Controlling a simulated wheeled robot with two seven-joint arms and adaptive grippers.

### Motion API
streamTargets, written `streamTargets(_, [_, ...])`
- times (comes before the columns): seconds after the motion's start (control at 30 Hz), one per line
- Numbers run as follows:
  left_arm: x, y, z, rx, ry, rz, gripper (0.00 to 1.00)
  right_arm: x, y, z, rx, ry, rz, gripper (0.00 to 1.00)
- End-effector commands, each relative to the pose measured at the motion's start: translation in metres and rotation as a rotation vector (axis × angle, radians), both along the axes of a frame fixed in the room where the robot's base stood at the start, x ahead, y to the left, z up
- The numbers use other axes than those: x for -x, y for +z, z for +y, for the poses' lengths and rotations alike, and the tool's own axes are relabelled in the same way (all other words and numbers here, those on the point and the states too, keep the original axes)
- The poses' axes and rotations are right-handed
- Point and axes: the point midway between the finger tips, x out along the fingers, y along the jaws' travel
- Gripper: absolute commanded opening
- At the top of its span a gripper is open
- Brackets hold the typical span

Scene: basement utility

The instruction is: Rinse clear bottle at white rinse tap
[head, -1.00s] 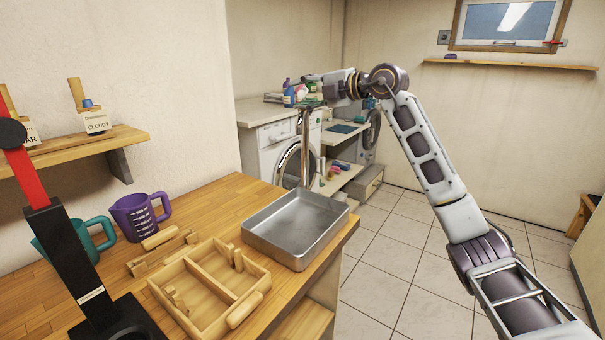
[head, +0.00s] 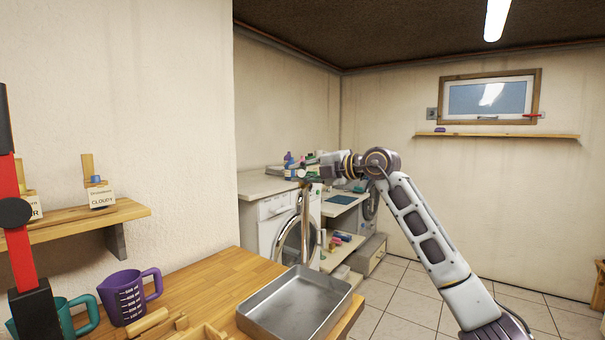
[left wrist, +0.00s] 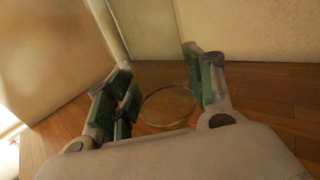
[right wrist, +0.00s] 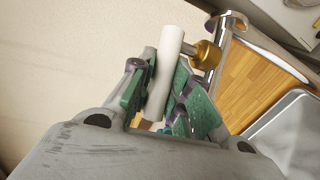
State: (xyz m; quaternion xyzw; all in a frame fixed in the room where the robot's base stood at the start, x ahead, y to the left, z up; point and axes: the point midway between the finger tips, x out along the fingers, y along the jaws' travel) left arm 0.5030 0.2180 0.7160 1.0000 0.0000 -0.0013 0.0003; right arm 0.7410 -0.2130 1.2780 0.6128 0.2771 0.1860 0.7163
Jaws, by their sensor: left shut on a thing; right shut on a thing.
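My right gripper (head: 318,172) is at the top of a chrome tap pipe (head: 304,222) behind the metal tray. In the right wrist view it is shut on a white cylindrical tap handle (right wrist: 167,60), which has a brass knob (right wrist: 206,55) joining it to the chrome pipe. My left gripper (left wrist: 163,90) is outside the head view. In the left wrist view its green-padded fingers are shut around a clear bottle (left wrist: 166,90), of which mainly a thin round outline shows. The bottle's contents cannot be made out.
A metal tray (head: 254,318) stands at the wooden counter's (head: 225,281) right end. A purple jug (head: 124,298), a teal jug (head: 84,318) and a red-and-black stand (head: 14,250) are at left. A shelf (head: 75,222) carries a card reading CLOUDY (head: 101,197). Washing machines stand behind.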

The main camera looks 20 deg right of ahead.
Motion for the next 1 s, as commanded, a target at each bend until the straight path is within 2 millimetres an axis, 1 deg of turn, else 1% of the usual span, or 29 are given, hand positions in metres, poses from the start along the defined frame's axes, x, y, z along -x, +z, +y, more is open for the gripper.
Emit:
streamTargets(0.27, [0.0, 0.009, 0.0, 0.0, 0.0, -0.002, 0.2, -0.001, -0.001, -0.001, 0.003, 0.031, 0.006, 0.0])
streamTargets(1.0, [0.0, 0.046, 0.0, 0.0, 0.0, -0.002, 0.2, 0.001, -0.002, -0.008, 0.004, 0.21, 0.011, 0.0])
